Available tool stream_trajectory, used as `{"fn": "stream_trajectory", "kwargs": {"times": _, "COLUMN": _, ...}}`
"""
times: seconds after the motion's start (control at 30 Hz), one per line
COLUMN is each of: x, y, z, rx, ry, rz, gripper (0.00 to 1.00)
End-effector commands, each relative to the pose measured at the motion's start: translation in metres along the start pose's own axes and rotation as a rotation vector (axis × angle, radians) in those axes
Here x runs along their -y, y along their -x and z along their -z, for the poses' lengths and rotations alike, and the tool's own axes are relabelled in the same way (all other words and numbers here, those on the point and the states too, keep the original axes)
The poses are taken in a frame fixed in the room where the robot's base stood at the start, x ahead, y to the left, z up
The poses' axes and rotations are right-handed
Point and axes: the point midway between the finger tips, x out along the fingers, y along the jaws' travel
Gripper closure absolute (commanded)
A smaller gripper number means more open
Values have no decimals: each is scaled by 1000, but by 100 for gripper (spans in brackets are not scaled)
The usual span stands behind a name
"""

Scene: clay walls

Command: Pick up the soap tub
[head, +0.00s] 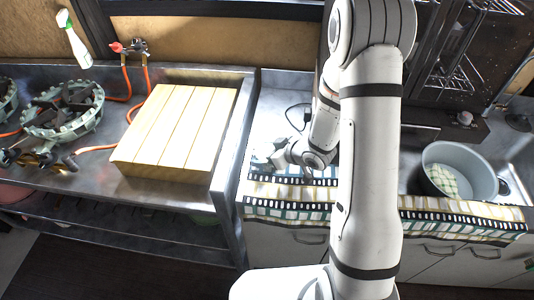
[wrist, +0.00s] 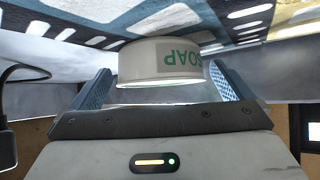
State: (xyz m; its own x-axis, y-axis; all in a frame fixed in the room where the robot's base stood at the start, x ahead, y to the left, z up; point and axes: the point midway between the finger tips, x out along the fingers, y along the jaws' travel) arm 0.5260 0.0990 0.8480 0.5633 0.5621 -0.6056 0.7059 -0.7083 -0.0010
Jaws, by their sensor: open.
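The soap tub (wrist: 165,62) is a short, pale round tub with green SOAP lettering, which appears upside down in the wrist view. It sits between the two blue ridged fingers of my gripper (wrist: 160,82), which is open, with a finger on either side. I cannot tell whether either finger touches the tub. My arm and gripper largely hide that spot there, and I cannot make out the tub clearly.
The film-strip cloth (head: 285,192) lies along the counter's front edge. A wooden slatted board (head: 180,125) lies on the steel bench to the left, near a gas burner (head: 65,110) and a spray bottle (head: 73,40). A grey pot (head: 460,170) stands at the right. A dark cable (wrist: 22,72) is close to my gripper.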

Motion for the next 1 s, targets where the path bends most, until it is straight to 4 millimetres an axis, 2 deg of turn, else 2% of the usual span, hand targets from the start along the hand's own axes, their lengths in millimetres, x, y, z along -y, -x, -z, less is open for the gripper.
{"fn": "stream_trajectory", "kwargs": {"times": 0.1, "x": 1, "y": -8, "z": 0, "rx": 1, "ry": 0, "rz": 1, "gripper": 0}}
{"fn": "stream_trajectory", "kwargs": {"times": 0.33, "x": 1, "y": -9, "z": 0, "rx": 0, "ry": 1, "rz": 0, "gripper": 1}}
{"fn": "stream_trajectory", "kwargs": {"times": 1.0, "x": 1, "y": -9, "z": 1, "rx": -1, "ry": 2, "rz": 1, "gripper": 54}}
